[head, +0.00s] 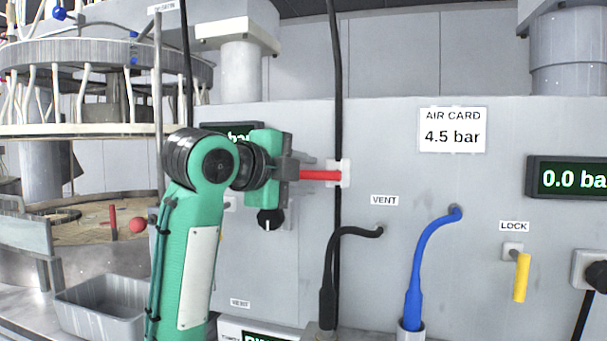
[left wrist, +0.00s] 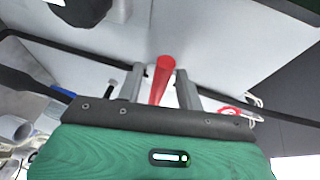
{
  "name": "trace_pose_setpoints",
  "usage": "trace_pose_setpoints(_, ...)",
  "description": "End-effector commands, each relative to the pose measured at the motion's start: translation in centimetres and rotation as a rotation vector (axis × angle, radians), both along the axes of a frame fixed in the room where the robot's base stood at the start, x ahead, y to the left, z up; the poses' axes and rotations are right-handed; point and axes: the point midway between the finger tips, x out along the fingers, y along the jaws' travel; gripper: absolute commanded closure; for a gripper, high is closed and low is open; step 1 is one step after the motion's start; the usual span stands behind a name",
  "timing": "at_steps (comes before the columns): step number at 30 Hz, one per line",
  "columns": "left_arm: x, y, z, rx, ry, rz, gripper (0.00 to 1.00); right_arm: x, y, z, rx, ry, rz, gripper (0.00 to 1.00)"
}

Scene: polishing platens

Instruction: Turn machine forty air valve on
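The red valve handle (head: 320,175) lies level on the grey panel, running left from its pale mount (head: 343,173). My left gripper (head: 305,172) is at the handle's free left end. In the left wrist view, the red handle (left wrist: 161,82) lies between the two fingers of my left gripper (left wrist: 160,86), with a gap visible on both sides, so the gripper is open around it. The label for this valve is not visible, and my left gripper hides part of the panel. My right gripper is not in view.
A black hose (head: 338,80) runs vertically beside the mount. The panel also has an "AIR CARD 4.5 bar" sign (head: 452,130), a black VENT hose (head: 335,260), a blue hose (head: 417,270) and a yellow LOCK handle (head: 521,278). A grey bin (head: 100,310) stands lower left.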

Motion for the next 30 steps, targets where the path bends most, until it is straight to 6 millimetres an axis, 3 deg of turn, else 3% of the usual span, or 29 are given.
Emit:
trace_pose_setpoints(9,0.21,-0.19,-0.09,0.001,0.001,0.000,0.63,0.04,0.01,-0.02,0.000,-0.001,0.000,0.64)
trace_pose_setpoints(15,0.19,-0.18,-0.09,0.001,0.001,0.000,1.00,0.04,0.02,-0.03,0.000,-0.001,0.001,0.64)
trace_pose_setpoints(27,0.25,-0.47,0.08,0.015,-0.002,0.000,1.00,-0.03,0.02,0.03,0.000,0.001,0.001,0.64)
trace_pose_setpoints(30,0.33,-0.83,0.24,0.033,-0.006,-0.001,1.00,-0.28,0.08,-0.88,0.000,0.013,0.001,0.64)
